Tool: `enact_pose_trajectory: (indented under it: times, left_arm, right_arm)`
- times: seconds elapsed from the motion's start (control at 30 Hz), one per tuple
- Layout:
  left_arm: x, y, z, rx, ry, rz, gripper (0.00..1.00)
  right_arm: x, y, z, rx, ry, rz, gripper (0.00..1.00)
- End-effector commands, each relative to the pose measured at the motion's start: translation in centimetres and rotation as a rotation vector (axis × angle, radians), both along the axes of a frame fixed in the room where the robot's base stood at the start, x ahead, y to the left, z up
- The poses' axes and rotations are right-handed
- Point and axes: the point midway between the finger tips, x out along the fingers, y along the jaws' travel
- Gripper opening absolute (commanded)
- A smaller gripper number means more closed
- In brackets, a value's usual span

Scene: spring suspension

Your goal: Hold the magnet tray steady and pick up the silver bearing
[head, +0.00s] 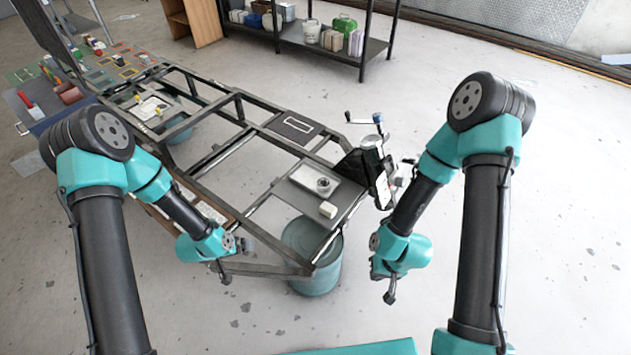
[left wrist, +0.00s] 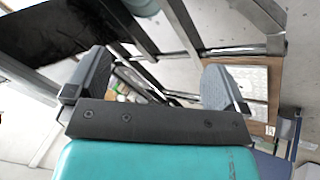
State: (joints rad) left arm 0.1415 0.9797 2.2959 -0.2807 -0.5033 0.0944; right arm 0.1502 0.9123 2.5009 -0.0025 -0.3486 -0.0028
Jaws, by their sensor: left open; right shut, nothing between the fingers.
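The magnet tray (head: 305,176) is a small light-grey tray lying on a flat dark plate at the near right end of the metal frame. The silver bearing (head: 323,184), a small ring, sits in it. My left gripper (head: 224,275) is low at the frame's near left side, apart from the tray. In the left wrist view its two fingers (left wrist: 155,88) are spread, with nothing between them. My right gripper (head: 390,298) points down to the right of the frame, empty and shut, apart from the tray and bearing. Neither tray nor bearing can be made out in the left wrist view.
A pale block (head: 328,210) lies near the tray on the plate (head: 345,200). A dark upright device with handles (head: 378,165) stands at the frame's right end. A teal drum (head: 318,268) is under the frame (head: 215,158).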

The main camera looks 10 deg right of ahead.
Motion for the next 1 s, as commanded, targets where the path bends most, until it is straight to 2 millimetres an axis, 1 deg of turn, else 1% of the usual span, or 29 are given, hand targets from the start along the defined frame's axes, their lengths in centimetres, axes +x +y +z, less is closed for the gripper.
enact_pose_trajectory:
  times: [0.03, 0.1, 0.17, 0.2, 0.37, 0.4, 0.5, 0.7, 0.8, 0.9, 1.0]
  left_arm:
    - [2.0, -0.4, -0.1, -0.011, -0.049, -0.011, 1.0]
    - [4.7, -0.9, 0.1, -0.027, -0.118, -0.029, 1.0]
    - [6.9, -1.4, 0.2, -0.043, -0.177, -0.046, 1.0]
    - [8.4, -1.7, 0.5, -0.055, -0.219, -0.057, 1.0]
    - [14.2, -3.4, 1.7, -0.108, -0.381, -0.114, 1.0]
    - [15.5, -3.9, 2.1, -0.122, -0.423, -0.13, 1.0]
    - [18.7, -5.1, 3.2, -0.162, -0.521, -0.172, 1.0]
    - [24.1, -7.8, 5.9, -0.248, -0.707, -0.276, 1.0]
    - [26.3, -9.2, 7.5, -0.296, -0.797, -0.339, 1.0]
    - [28.1, -10.8, 9.2, -0.348, -0.885, -0.416, 1.0]
    - [29.5, -12.3, 10.8, -0.403, -0.966, -0.503, 1.0]
  right_arm:
    - [0.0, 0.0, 0.0, 0.0, 0.0, 0.0, 0.0]
    - [0.0, 0.0, 0.0, 0.0, 0.0, 0.0, 0.0]
    - [0.0, 0.0, 0.0, 0.0, 0.0, 0.0, 0.0]
    - [0.0, 0.0, 0.0, 0.0, 0.0, 0.0, 0.0]
    - [0.0, 0.0, 0.0, 0.0, 0.0, 0.0, 0.0]
    - [0.0, 0.0, 0.0, 0.0, 0.0, 0.0, 0.0]
    - [0.0, 0.0, 0.0, 0.0, 0.0, 0.0, 0.0]
    - [0.0, 0.0, 0.0, 0.0, 0.0, 0.0, 0.0]
    - [0.0, 0.0, 0.0, 0.0, 0.0, 0.0, 0.0]
    - [0.0, 0.0, 0.0, 0.0, 0.0, 0.0, 0.0]
    - [0.0, 0.0, 0.0, 0.0, 0.0, 0.0, 0.0]
